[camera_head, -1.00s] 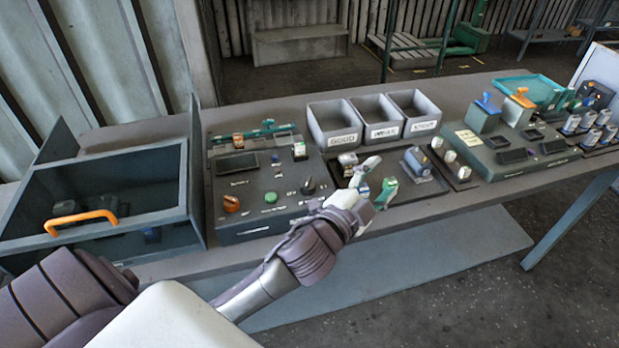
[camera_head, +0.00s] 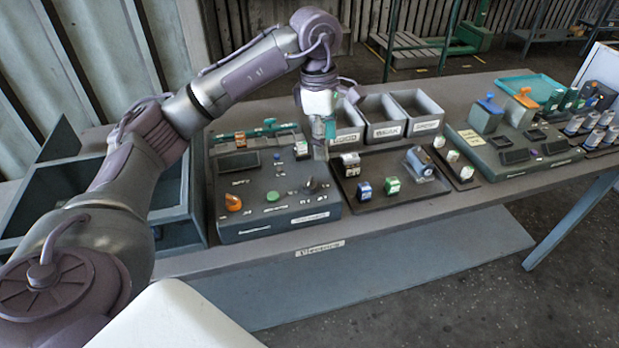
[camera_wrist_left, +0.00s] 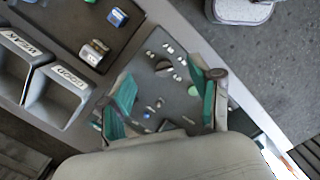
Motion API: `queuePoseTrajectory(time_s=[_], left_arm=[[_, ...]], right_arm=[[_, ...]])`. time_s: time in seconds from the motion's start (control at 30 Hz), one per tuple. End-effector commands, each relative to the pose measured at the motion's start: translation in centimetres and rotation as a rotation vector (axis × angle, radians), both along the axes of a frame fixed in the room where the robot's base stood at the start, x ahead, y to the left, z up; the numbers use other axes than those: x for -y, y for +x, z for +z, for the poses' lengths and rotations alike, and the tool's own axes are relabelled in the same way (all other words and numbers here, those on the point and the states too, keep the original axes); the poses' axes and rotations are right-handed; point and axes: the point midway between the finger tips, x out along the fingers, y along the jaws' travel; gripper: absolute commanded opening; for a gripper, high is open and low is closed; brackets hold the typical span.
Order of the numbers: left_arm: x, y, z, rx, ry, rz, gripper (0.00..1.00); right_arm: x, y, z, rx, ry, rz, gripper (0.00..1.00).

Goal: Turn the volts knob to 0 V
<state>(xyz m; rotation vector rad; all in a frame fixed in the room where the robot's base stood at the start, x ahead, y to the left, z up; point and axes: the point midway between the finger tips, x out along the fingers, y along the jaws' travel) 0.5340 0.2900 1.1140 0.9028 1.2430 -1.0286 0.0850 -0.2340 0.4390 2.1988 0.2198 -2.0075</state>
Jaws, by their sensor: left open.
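The control panel (camera_head: 290,222) is a dark grey box on the bench with a dark round knob (camera_head: 311,186) at its right front and an orange knob (camera_head: 233,202) at its left front. The lettering is too small to tell which one is the volts knob or its setting. My left gripper (camera_head: 321,150) points down above the panel's right back edge, apart from both knobs. In the left wrist view its teal fingers (camera_wrist_left: 166,100) are spread and empty. The dark knob (camera_wrist_left: 163,66) shows there beyond and between the fingers. My right gripper is out of view.
A green button (camera_head: 272,196) sits between the knobs, and a dark display (camera_head: 238,162) behind. Grey bins (camera_head: 383,131) stand behind right. A dark tray (camera_head: 375,202) with small blocks lies right of the panel. An open box (camera_head: 188,200) stands left.

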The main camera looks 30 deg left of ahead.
Motion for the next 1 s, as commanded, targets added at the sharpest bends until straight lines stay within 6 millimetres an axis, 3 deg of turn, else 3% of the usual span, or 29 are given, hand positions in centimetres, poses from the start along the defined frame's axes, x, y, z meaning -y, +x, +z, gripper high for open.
queuePoseTrajectory(time_s=[0.03, 0.1, 0.27, 0.7, 1.0], left_arm=[[-1.6, -0.2, 0.7, -0.010, 0.053, 0.015, 0.63], [-3.0, -0.4, 1.2, -0.024, 0.099, 0.031, 0.63], [-3.6, -0.6, 0.3, -0.036, 0.122, 0.037, 0.63], [-3.5, -0.7, -8.4, -0.038, 0.117, 0.034, 0.63], [-3.5, -0.6, -11.9, -0.034, 0.116, 0.034, 0.63]], right_arm=[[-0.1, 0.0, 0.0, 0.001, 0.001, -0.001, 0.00], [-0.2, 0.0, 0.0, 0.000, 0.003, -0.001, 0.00], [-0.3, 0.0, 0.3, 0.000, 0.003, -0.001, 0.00], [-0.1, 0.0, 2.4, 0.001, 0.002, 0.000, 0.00], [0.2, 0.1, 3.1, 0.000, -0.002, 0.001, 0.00]])
